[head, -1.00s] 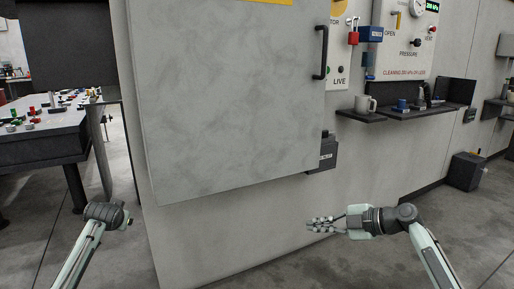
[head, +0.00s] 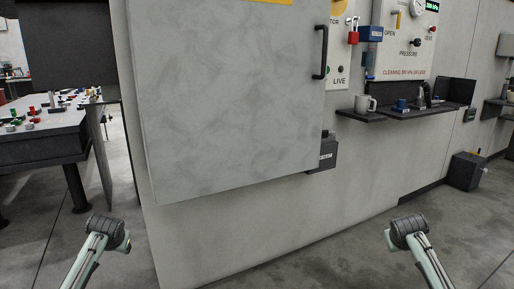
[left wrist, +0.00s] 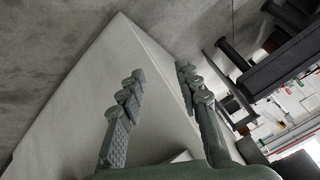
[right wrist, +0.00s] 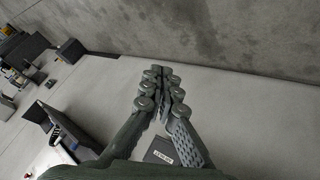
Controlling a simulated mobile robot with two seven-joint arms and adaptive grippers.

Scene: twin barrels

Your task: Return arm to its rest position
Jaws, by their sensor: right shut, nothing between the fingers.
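My right arm (head: 425,253) is at the lower right of the head view, folded back, with its gripper out of that view. In the right wrist view my right gripper (right wrist: 160,92) is shut, its fingertips together and empty. My left arm (head: 98,250) is at the lower left of the head view, its gripper also out of that view. In the left wrist view my left gripper (left wrist: 158,85) is open and empty, with its fingers wide apart.
A large grey door (head: 230,95) with a black handle (head: 320,52) stands ahead. A table (head: 40,135) with colourful small parts is at the left. Floor before both arms is clear.

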